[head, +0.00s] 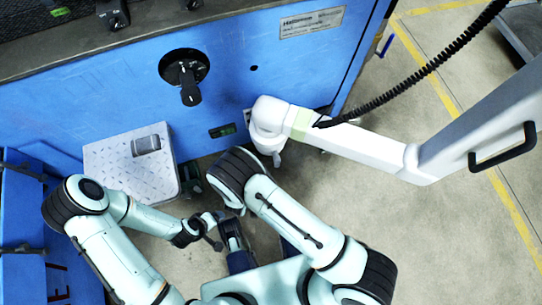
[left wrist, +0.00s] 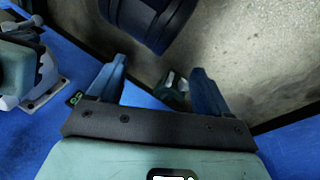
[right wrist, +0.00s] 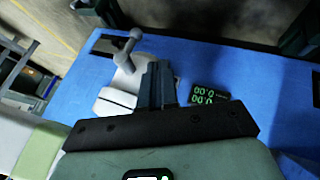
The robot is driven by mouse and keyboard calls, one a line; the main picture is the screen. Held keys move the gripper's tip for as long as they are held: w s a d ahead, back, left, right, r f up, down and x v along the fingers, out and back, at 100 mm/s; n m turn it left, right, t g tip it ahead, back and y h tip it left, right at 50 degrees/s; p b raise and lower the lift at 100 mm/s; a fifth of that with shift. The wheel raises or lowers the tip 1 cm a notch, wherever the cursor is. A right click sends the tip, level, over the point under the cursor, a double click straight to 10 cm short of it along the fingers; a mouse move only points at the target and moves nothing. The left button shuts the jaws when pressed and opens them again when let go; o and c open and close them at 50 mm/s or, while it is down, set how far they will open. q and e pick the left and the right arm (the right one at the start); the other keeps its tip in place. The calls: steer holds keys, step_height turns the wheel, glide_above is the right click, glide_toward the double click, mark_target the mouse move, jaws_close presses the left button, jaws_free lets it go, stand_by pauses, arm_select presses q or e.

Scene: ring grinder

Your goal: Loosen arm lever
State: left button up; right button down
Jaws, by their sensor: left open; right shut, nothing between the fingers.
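The arm lever (right wrist: 128,48) is a small grey lever with a ball end in the right wrist view, standing out from the white joint (right wrist: 125,78). In the head view that joint (head: 270,118) is at the near end of the white swing arm (head: 350,145), by the blue machine front. My right gripper (right wrist: 157,85) is shut and empty; its fingers appear just beside the lever in the picture, and contact cannot be told. My left gripper (left wrist: 158,82) is open and empty, with blue machine surface and floor beyond it.
The blue machine (head: 235,50) has a black rotary knob (head: 187,75) and a small display (right wrist: 209,95). A coiled black cable (head: 425,70) runs above the swing arm.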

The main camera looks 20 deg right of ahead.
mark_target(276, 160)
arm_select(q)
steer(key=shift+y, duration=0.3)
steer(key=f+b, duration=0.1)
steer(key=a+f+b, duration=0.1)
steer(key=f, duration=0.1)
steer(key=a+f+b, duration=0.1)
steer(key=f, duration=0.1)
steer(key=shift+w+a+b, duration=0.1)
steer(key=shift+w+b, duration=0.15)
steer(key=shift+b, duration=0.05)
arm_select(e)
steer(key=w+d+f, duration=0.5)
steer(key=d+f, duration=0.2)
steer(key=f, duration=0.1)
steer(key=shift+w+d, duration=0.3)
steer(key=shift+d, duration=0.05)
arm_select(q)
steer(key=shift+a, duration=0.1)
